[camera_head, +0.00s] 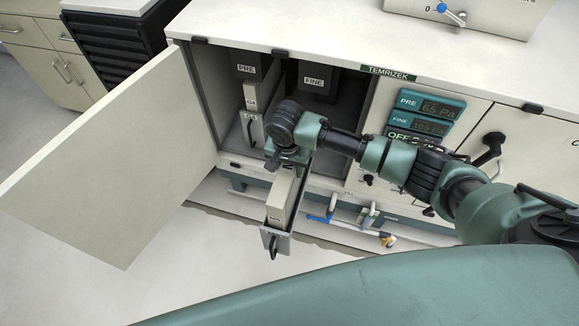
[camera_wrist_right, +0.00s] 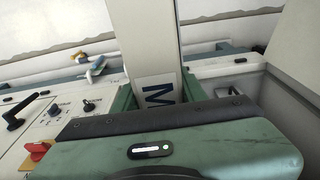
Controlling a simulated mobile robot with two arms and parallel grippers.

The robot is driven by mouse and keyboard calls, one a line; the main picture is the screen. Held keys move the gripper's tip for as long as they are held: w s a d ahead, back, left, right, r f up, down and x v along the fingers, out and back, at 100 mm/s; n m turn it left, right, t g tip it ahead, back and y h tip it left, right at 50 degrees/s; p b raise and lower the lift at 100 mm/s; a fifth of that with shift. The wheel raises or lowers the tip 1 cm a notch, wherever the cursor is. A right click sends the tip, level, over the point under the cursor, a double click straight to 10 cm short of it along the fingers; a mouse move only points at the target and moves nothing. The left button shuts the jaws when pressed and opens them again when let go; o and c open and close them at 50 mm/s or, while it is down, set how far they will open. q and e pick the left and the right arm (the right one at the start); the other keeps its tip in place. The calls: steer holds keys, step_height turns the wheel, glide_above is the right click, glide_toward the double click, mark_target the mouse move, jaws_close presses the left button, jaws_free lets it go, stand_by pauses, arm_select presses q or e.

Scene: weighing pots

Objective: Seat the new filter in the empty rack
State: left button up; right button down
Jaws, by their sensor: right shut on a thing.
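My right gripper (camera_head: 287,158) is over the open cabinet front, shut on the upper end of a beige box-shaped filter (camera_head: 281,203). In the right wrist view the filter (camera_wrist_right: 148,45) stands out between the fingers, with a dark letter M near them. A grey rack (camera_head: 276,243) with a dark handle sticks out of the cabinet around the filter's lower end. I cannot tell whether the filter rests on the rack's floor. Another filter, marked G4 (camera_head: 250,98), stands inside under the PRE sign, with a handled front below it. My left gripper is not in view.
The cabinet door (camera_head: 110,165) is swung wide open on the left. A dark FINE housing (camera_head: 318,84) hangs inside at the back. Display panels (camera_head: 428,106) and a black handle (camera_head: 490,147) are to the right. Pipes and valves (camera_head: 350,218) run low beside the rack.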

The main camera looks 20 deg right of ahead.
steer(key=shift+f, duration=0.45)
stand_by(0.3)
steer(key=c, duration=0.7)
jaws_free()
steer(key=r, duration=0.5)
steer(key=r+p, duration=0.1)
steer(key=r, duration=0.1)
steer(key=shift+s+a+r, duration=0.3)
steer(key=shift+s+r, duration=0.05)
steer(key=shift+s, duration=0.05)
